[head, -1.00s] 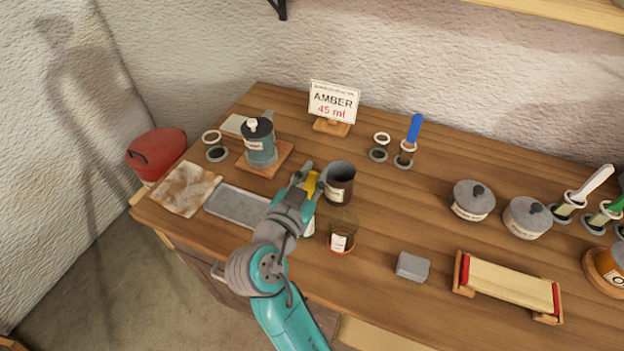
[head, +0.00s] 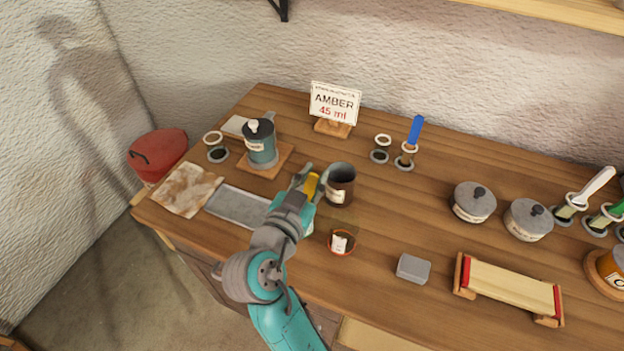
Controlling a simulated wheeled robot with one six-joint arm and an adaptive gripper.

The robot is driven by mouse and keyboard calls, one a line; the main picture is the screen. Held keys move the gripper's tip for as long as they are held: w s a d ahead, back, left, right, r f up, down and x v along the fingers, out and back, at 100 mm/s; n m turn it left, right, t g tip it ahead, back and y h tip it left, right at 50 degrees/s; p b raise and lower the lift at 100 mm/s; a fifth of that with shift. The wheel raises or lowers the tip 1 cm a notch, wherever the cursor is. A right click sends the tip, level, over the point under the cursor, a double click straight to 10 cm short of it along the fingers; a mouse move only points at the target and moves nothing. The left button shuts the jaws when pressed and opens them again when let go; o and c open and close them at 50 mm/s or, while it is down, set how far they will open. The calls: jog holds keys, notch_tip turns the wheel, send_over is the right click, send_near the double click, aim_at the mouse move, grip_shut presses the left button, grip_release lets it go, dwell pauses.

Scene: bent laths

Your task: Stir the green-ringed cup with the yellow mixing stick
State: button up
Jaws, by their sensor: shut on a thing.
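My gripper (head: 308,184) is over the front middle of the table, shut on the yellow mixing stick (head: 312,186). Only the stick's yellow handle shows between the fingers; its lower end is hidden by my gripper and wrist. The green-ringed cup cannot be made out clearly; a pale patch beside my wrist may be part of it. Whether the stick's tip is inside a cup cannot be told.
A dark mug (head: 340,187) stands close right of my gripper. A small red-ringed cup (head: 341,243) stands in front. A grey tray (head: 238,207) lies left, a grey block (head: 413,268) right. Blue (head: 415,130) and white (head: 598,184) sticks stand in holders.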

notch_tip(320, 180, up, 8)
jog(key=d, duration=0.1)
jog(key=shift+d+f, duration=0.2)
jog(key=shift+d, duration=0.05)
dwell(0.5)
jog(key=shift+w, duration=0.1)
dwell(0.8)
notch_tip(320, 180, up, 5)
dwell(0.5)
dwell(0.9)
